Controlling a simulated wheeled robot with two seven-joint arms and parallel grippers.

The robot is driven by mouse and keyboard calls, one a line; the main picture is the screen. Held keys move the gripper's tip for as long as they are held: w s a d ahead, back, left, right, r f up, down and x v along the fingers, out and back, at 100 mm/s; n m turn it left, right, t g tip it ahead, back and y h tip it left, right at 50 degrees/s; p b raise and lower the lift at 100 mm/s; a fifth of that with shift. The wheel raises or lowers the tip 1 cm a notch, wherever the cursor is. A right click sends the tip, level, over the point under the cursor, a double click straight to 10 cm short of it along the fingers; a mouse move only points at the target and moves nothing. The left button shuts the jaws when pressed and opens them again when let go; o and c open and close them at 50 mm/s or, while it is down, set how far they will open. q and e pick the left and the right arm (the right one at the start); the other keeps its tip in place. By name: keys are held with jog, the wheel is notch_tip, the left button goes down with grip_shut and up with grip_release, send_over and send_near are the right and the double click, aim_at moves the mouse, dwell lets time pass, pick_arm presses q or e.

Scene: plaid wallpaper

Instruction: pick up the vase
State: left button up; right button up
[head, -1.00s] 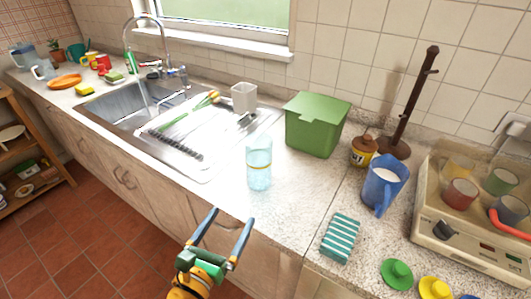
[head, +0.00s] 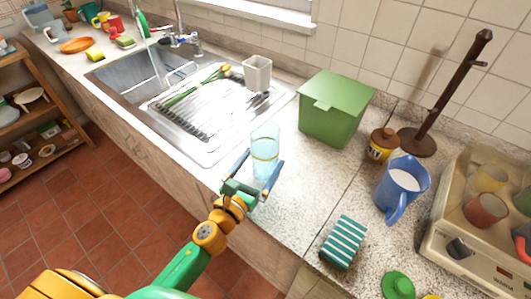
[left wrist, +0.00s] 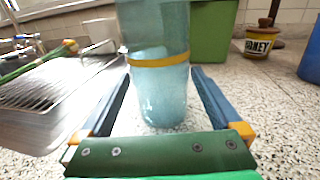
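The vase (head: 265,146) is a clear, pale blue glass cylinder with a yellow band, upright on the speckled counter just right of the sink's drainboard. It also shows large in the left wrist view (left wrist: 158,85). My left gripper (head: 259,164) is open, with one blue finger on each side of the vase's lower part. In the left wrist view a gap shows between the vase and the left finger; the right finger is close to the glass, and I cannot tell whether it touches. My right gripper is not in view.
A green lidded box (head: 334,110) stands behind and right of the vase. A honey jar (head: 381,146), blue pitcher (head: 400,188) and striped sponge (head: 343,242) are further right. The sink drainboard (head: 208,112) lies left, with a white cup (head: 257,74) at its back.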

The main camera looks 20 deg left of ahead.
pick_arm(q)
jog(key=shift+s+r, duration=0.1)
jog(key=shift+s, duration=0.05)
jog(key=c, duration=1.3)
